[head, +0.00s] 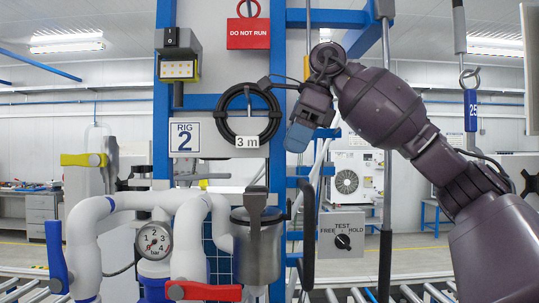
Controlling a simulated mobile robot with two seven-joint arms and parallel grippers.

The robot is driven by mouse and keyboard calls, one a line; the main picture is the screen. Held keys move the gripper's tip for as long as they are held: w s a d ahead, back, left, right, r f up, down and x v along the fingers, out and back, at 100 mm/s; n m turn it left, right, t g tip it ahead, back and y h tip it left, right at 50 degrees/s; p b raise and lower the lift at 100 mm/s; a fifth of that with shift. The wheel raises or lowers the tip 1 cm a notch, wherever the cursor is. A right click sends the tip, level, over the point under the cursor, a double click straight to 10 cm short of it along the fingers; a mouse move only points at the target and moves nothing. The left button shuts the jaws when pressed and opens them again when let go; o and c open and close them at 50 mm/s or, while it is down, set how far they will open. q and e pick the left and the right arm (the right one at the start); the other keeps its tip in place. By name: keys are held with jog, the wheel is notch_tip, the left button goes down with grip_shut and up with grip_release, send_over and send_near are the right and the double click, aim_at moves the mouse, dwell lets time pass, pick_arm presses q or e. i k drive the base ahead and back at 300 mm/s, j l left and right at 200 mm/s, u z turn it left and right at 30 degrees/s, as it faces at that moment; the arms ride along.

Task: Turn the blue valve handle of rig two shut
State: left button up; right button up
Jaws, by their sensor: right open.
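The blue valve handle (57,255) is at the lower left, on the left end of the white insulated pipework (85,235) of rig two. It stands nearly upright, tilted slightly. The rig two sign (185,137) hangs above the pipes. My right gripper (300,137) is open and empty, reaching in from the right and pointing down beside the blue frame post. It is well up and to the right of the blue handle, touching nothing that I can make out. My left gripper is not in view.
A red handle (203,291) sits low on the same pipework, near a pressure gauge (153,241) and a grey metal canister (255,246). A yellow handle (84,159) is behind. A coiled black hose (247,116), a red DO NOT RUN tag (247,34) and a TEST switch box (341,234) surround the gripper.

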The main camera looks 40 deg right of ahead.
aim_at(61, 278)
jog(key=k+j, duration=0.75)
jog(key=j, duration=0.2)
